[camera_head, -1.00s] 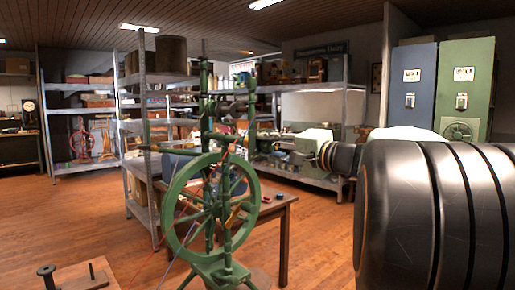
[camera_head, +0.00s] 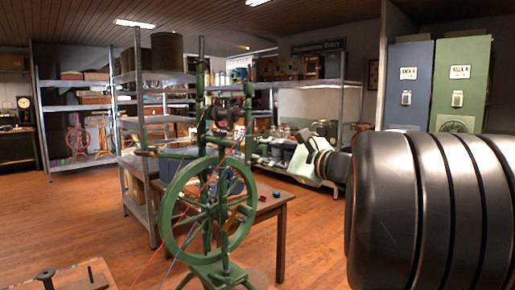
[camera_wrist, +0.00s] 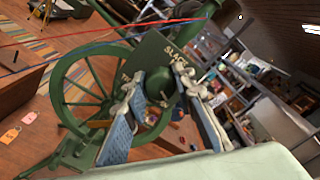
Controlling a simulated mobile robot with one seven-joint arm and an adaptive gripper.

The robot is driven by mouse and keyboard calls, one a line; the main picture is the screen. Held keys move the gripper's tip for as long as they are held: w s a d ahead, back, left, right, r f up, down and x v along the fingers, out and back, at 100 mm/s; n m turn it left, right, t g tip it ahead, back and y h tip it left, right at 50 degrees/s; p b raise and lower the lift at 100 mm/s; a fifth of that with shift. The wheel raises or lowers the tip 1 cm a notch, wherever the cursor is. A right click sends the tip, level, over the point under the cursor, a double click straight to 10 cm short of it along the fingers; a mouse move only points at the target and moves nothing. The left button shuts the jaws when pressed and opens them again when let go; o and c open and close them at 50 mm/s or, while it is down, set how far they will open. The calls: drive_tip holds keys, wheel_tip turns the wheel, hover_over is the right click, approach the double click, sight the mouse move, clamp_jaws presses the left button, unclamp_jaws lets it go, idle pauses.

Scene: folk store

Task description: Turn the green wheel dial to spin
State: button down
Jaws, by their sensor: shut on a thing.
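The green spinning wheel (camera_head: 208,214) stands upright in the middle of the head view, with its round spoked wheel facing me. It also shows at the left of the wrist view (camera_wrist: 84,95). In the wrist view, a round green dial (camera_wrist: 158,84) sits on a green plate (camera_wrist: 160,50) with white lettering, only partly readable. My gripper (camera_wrist: 155,88) is shut on this dial, with one blue-padded finger on each side. In the head view, my pale green gripper body (camera_head: 312,163) is right of the wheel, and its fingertips are hard to make out.
A wooden table (camera_head: 266,210) with small items stands behind the wheel. Metal shelves (camera_head: 138,140) stand behind and to the left. Blue (camera_head: 407,85) and green (camera_head: 462,75) cabinets stand at the right. Red and blue cords (camera_wrist: 80,42) cross near the wheel. Open wooden floor lies at the left.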

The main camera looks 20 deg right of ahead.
drive_tip(key=shift+m, duration=0.6)
drive_tip(key=c, duration=1.6)
unclamp_jaws()
drive_tip(key=v, duration=1.2)
